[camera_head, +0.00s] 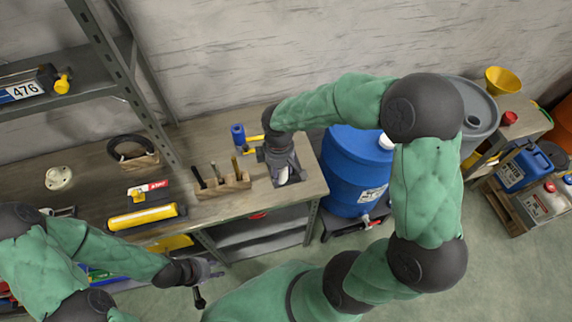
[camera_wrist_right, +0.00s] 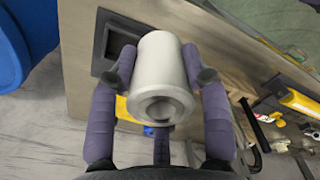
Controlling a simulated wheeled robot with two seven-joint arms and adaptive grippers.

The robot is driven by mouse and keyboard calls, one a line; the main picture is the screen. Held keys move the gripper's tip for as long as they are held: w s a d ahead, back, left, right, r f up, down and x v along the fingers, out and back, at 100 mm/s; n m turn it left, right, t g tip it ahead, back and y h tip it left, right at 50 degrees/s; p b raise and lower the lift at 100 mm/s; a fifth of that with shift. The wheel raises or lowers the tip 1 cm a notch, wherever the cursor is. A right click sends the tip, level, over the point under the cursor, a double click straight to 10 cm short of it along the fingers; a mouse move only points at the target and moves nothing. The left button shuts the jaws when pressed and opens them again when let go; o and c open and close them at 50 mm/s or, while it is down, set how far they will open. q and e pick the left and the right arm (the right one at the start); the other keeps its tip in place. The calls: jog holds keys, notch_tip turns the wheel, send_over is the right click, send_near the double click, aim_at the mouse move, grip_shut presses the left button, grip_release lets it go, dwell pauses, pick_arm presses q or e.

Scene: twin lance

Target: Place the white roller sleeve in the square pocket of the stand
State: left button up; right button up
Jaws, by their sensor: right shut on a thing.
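The white roller sleeve (camera_wrist_right: 163,70) is between the two padded fingers of my right gripper (camera_wrist_right: 163,78) in the right wrist view, with its round recessed end toward the camera. My right gripper (camera_head: 282,168) is shut on it, over the right end of the workbench. The stand (camera_wrist_right: 103,42) is a dark grey square frame on the bench, beyond and left of the sleeve; the sleeve and a finger cover part of its pocket. In the head view the stand (camera_head: 290,183) shows just below the gripper. My left gripper (camera_head: 208,270) is low in front of the bench; its opening is unclear.
A wooden block (camera_head: 222,187) with several upright tools stands left of my right gripper. A blue cylinder (camera_head: 237,134) is behind it. A yellow tube (camera_head: 142,217) lies farther left on the bench (camera_head: 205,212). A blue drum (camera_head: 352,170) stands beyond the bench's right edge.

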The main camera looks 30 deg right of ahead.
jog(key=w+d+f, duration=0.1)
jog(key=w+f, duration=0.1)
jog(key=w+d+f, duration=0.1)
jog(key=d+f, duration=0.1)
jog(key=w+d+f, duration=0.2)
jog(key=shift+w+d+f+b, duration=0.15)
jog(key=shift+w+f+b, duration=0.15)
jog(key=shift+w+b, duration=0.05)
jog(key=shift+w+d+f, duration=0.15)
jog(key=shift+f, duration=0.85)
jog(key=shift+w+d+f, duration=0.15)
jog(key=shift+f, duration=0.8)
jog(key=shift+f+b, duration=0.15)
jog(key=shift+b, duration=0.2)
jog(key=o, duration=1)
jog(key=shift+c, duration=0.2)
